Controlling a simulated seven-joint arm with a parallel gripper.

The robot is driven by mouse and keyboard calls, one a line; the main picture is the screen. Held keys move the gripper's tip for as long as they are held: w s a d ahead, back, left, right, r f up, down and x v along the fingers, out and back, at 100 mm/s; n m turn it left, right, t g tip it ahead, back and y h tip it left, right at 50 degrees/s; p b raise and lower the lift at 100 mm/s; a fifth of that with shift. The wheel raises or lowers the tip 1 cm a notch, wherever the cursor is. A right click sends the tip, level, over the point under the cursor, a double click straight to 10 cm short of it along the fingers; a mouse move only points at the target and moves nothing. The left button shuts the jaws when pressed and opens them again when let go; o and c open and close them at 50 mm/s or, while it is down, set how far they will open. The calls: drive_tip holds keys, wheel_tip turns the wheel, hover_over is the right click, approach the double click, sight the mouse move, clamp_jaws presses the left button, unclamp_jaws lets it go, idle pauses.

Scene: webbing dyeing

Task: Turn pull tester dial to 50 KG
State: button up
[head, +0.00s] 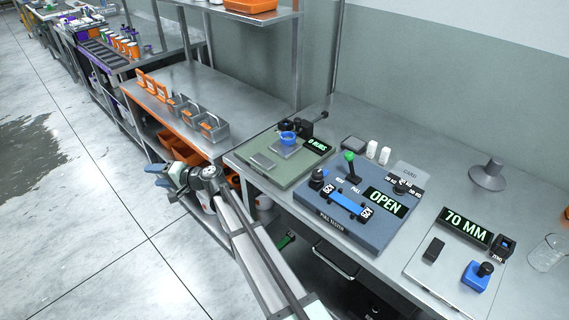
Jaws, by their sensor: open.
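The pull tester (355,244) is a blue-grey panel on the metal bench, right of centre. Its display (387,202) reads OPEN in green. A black dial (402,187) sits at its upper right with small white labels around it; the labels and the pointer are too small to read surely. A green-topped lever (350,168) stands on the tester, and a blue strip (348,205) lies across its front between dark clamps.
A green panel (268,175) with a blue cup stands left of the tester. A light panel (455,265) reading 70 MM, with a blue block, stands to its right. A grey stand (487,176) and a glass beaker (546,253) are farther right. Small white bottles stand behind the tester.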

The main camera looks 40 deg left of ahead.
drive_tip(key=w+d+r+m+t+y, duration=0.1)
drive_tip(key=w+r+t, duration=0.35)
drive_tip(key=w, duration=0.75)
drive_tip(key=w+d+r+m+t+y, duration=0.2)
drive_tip(key=w+r, duration=0.6)
drive_tip(key=w, duration=0.5)
drive_tip(key=w+d+r+t, duration=0.1)
drive_tip(key=w+d+r, duration=0.2)
drive_tip(key=w, duration=0.2)
drive_tip(key=w+d+r+n+t+h, duration=0.1)
drive_tip(key=w+d+r+t, duration=0.15)
drive_tip(key=w, duration=0.35)
drive_tip(key=w+d+r, duration=0.3)
drive_tip(key=w+d, duration=0.1)
drive_tip(key=w, duration=0.1)
drive_tip(key=n+g+h, duration=0.2)
drive_tip(key=n+h, duration=1.1)
drive_tip(key=h, duration=0.3)
hover_over(401, 185)
wheel_tip(401, 185, down, 4)
wheel_tip(401, 185, down, 13)
drive_tip(key=shift+f, duration=0.1)
drive_tip(key=c, duration=1)
